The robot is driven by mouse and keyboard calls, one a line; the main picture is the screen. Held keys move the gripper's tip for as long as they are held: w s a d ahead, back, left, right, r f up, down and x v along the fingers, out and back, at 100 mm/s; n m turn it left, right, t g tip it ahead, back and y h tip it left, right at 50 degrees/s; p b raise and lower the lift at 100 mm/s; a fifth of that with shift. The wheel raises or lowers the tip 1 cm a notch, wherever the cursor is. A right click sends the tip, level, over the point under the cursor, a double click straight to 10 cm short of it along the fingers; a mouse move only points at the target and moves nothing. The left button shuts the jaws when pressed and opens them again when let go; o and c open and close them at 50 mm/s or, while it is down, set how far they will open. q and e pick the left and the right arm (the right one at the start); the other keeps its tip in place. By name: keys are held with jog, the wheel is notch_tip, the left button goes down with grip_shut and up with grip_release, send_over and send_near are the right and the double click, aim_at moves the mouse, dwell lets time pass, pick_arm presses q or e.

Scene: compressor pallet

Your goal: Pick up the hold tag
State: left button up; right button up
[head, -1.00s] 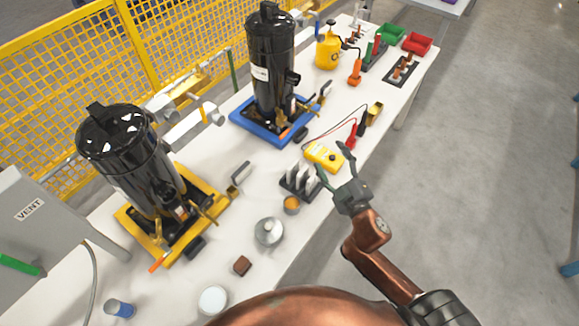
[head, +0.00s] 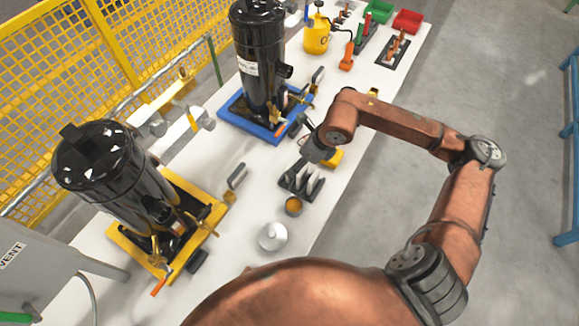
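My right gripper (head: 308,140) is just behind and above the rack, at the end of the copper arm from the right. It appears apart from the pale pieces. Its fingers are small and partly hidden by the wrist, so whether it is open or shut is unclear. My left gripper is not in view.
A yellow meter (head: 333,159) is partly hidden under my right arm. An orange-topped cup (head: 294,206) and a silver round object (head: 272,236) stand in front of the rack. Black tanks stand on a yellow tray (head: 125,240) and a blue tray (head: 232,118) to the left.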

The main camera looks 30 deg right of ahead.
jog(key=x, duration=0.3)
jog(key=shift+d+b, duration=0.2)
jog(key=shift+b, duration=0.15)
jog(key=b+x, duration=0.1)
jog(key=x, duration=0.4)
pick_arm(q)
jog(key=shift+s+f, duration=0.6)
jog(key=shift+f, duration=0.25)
pick_arm(e)
jog(key=shift+s+r, duration=0.1)
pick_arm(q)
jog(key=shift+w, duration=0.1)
pick_arm(e)
jog(key=c, duration=1)
